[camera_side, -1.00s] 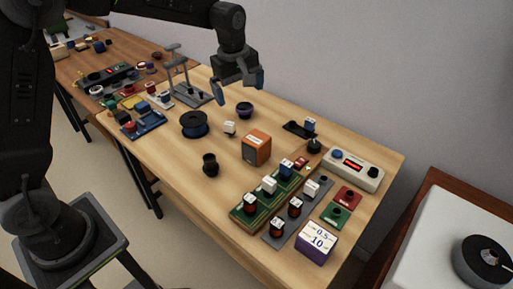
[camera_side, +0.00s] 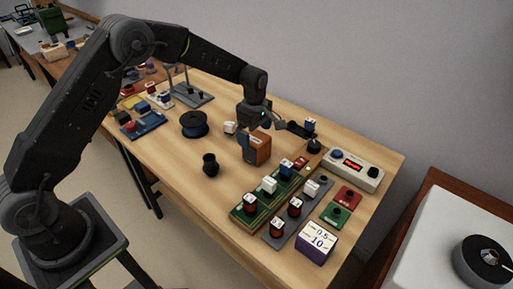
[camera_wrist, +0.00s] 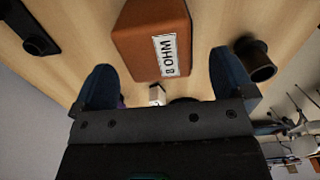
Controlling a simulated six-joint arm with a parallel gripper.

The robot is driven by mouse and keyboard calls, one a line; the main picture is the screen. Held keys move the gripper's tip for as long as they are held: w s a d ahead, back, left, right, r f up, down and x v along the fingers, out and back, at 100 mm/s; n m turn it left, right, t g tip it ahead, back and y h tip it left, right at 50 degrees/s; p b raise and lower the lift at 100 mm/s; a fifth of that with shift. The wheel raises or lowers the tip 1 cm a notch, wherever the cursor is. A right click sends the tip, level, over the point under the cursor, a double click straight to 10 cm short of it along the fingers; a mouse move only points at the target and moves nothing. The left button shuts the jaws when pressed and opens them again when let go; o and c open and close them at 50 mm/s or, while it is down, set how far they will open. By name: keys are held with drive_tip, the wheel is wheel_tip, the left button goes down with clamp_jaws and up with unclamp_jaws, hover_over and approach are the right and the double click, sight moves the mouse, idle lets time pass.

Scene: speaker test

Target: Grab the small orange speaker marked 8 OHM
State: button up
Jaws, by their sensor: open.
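The small orange speaker (camera_side: 258,152) is a box standing upright on the wooden table. The wrist view shows the orange speaker (camera_wrist: 145,38) with its white 8 OHM label facing my gripper. My gripper (camera_side: 270,133) is open and low at the speaker's back, covering part of its top in the side view. In the wrist view my gripper (camera_wrist: 161,62) has its blue fingers spread wider than the speaker, one to each side. The speaker lies ahead of and partly between the fingertips; I cannot tell whether they touch it.
A dark vase (camera_side: 210,165) stands left of the speaker, and a small white block (camera_side: 229,127) is close behind it. A green board (camera_side: 248,210) with components is in front, and a display box (camera_side: 352,170) is right.

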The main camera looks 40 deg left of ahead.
drive_tip(key=shift+w+d+f, duration=0.1)
drive_tip(key=shift+f, duration=1.25)
drive_tip(key=shift+w+d+f, duration=0.1)
drive_tip(key=shift+f, duration=1.2)
drive_tip(key=shift+c, duration=0.5)
drive_tip(key=shift+r, duration=0.1)
drive_tip(key=c, duration=1.2)
